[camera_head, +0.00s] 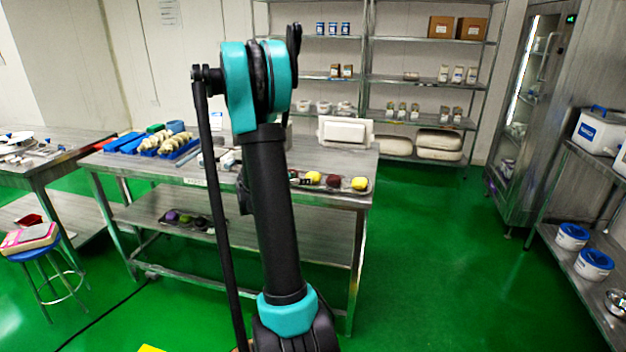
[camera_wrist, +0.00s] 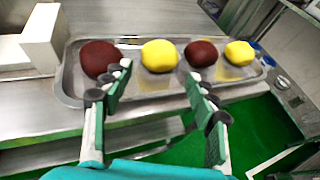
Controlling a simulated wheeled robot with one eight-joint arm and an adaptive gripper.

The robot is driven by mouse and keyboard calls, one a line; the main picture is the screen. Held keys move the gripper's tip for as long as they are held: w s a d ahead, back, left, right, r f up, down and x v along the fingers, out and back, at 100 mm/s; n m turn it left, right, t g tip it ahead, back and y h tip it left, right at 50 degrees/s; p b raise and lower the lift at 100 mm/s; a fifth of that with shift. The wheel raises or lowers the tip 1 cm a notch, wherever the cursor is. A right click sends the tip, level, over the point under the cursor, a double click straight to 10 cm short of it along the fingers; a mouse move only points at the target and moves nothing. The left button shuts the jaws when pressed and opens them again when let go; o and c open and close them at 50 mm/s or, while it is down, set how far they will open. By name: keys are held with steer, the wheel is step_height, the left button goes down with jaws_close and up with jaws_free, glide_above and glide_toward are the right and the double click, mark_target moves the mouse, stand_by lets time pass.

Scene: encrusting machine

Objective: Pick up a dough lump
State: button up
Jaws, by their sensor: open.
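Dough lumps lie in a row on a metal tray (camera_wrist: 140,98) in the wrist view. From left to right they are a dark red lump (camera_wrist: 99,58), a yellow lump (camera_wrist: 159,55), a second dark red lump (camera_wrist: 201,53) and a second yellow lump (camera_wrist: 239,53). My gripper (camera_wrist: 160,78) is open and empty, its green-padded fingers spread apart at the near side of the tray. The tips point towards the first yellow lump and its red neighbours. In the head view, a yellow lump (camera_head: 359,184) shows at the tray's right end; my arm hides part of the tray.
The steel table (camera_head: 330,160) carries the tray near its front edge. A white box (camera_wrist: 42,38) stands left of the tray. Blue trays with pale pieces (camera_head: 172,146) are at the table's left. A lower shelf holds more dark lumps (camera_head: 187,218). Green floor (camera_head: 430,260) is clear at the right.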

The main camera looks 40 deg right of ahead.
mark_target(313, 177)
steer(key=x, duration=0.8)
steer(key=shift+d, duration=0.15)
steer(key=c, duration=0.8)
steer(key=shift+r, duration=0.1)
